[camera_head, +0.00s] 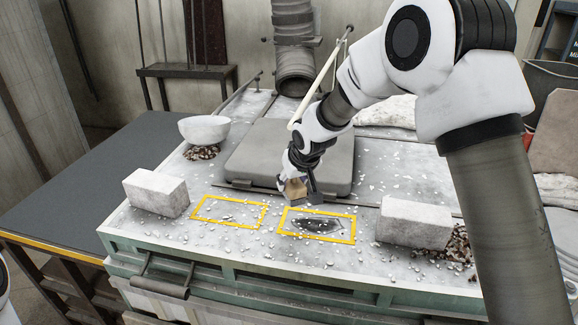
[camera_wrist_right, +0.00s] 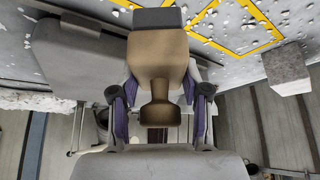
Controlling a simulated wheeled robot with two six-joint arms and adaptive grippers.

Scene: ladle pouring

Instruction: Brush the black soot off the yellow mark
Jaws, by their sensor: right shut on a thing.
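Two yellow rectangular outlines lie on the worktop: the left yellow mark (camera_head: 229,201) and the right yellow mark (camera_head: 317,238). The black soot (camera_head: 318,225) is a dark smear inside the right mark. My right gripper (camera_head: 293,178) is shut on a brush (camera_head: 297,189), just behind the right mark's upper edge. In the right wrist view the brush (camera_wrist_right: 158,60) has a tan wooden body and dark grey bristles (camera_wrist_right: 158,18), with its narrow neck between the fingers (camera_wrist_right: 160,110). Whether the bristles touch the surface, I cannot tell. My left gripper is not in view.
Pale blocks stand left (camera_head: 157,192) and right (camera_head: 415,222) of the marks. A low grey slab (camera_head: 265,150) lies behind the brush, and a white bowl (camera_head: 204,129) sits at the back left. White chips are scattered over the worktop (camera_head: 250,245).

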